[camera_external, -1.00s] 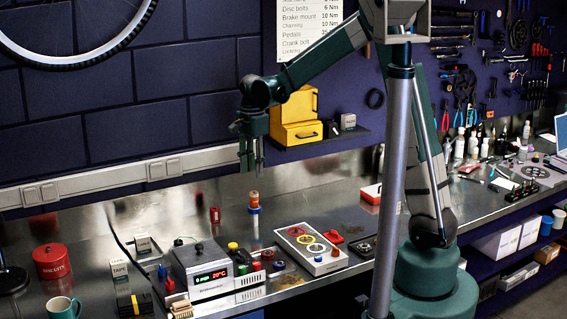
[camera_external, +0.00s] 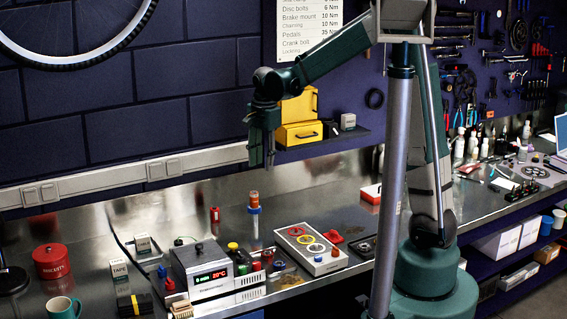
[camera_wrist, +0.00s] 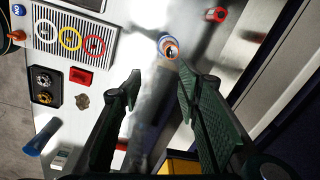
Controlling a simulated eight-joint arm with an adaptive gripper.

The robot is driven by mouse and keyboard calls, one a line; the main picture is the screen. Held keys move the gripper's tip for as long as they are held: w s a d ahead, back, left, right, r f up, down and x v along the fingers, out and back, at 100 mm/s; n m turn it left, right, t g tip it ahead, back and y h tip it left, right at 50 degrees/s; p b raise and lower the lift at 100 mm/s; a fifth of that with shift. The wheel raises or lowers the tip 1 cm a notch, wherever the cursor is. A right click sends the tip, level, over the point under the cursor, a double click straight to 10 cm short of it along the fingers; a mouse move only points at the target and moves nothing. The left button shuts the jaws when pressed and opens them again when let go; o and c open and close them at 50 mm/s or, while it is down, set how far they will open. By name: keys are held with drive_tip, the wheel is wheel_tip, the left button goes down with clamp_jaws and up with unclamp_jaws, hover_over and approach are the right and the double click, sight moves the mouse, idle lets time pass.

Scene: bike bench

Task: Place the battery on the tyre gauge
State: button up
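My gripper (camera_external: 262,163) hangs above the bench with its fingers pointing down. In the wrist view my gripper (camera_wrist: 157,82) has its two dark green fingers apart with nothing between them. I cannot tell for sure which thing is the battery. A small red cylinder (camera_external: 215,215) stands near the back wall and also shows in the wrist view (camera_wrist: 219,14). I cannot make out the tyre gauge for certain; a black piece with two round faces (camera_wrist: 43,86) lies beyond the ring panel. An orange-topped blue post (camera_external: 254,203) stands below my gripper.
A panel with coloured rings (camera_external: 311,248) lies right of the post, beside a red piece (camera_external: 333,236). A box with a lit display (camera_external: 208,272) and several coloured caps stand in front. A red tin (camera_external: 51,261) is left.

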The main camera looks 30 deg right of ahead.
drive_tip(key=s+d+r+n+t, duration=0.2)
drive_tip(key=s+d+n, duration=0.2)
drive_tip(key=s, duration=0.5)
drive_tip(key=s+d+r+n+t, duration=0.2)
drive_tip(key=s+d+n, duration=0.3)
drive_tip(key=s, duration=0.5)
drive_tip(key=s+d+r+n+t, duration=0.2)
drive_tip(key=s+d+n, duration=0.3)
drive_tip(key=s, duration=0.5)
drive_tip(key=shift+d+r+t, duration=0.3)
drive_tip(key=shift+d+r, duration=0.1)
drive_tip(key=shift+d, duration=0.6)
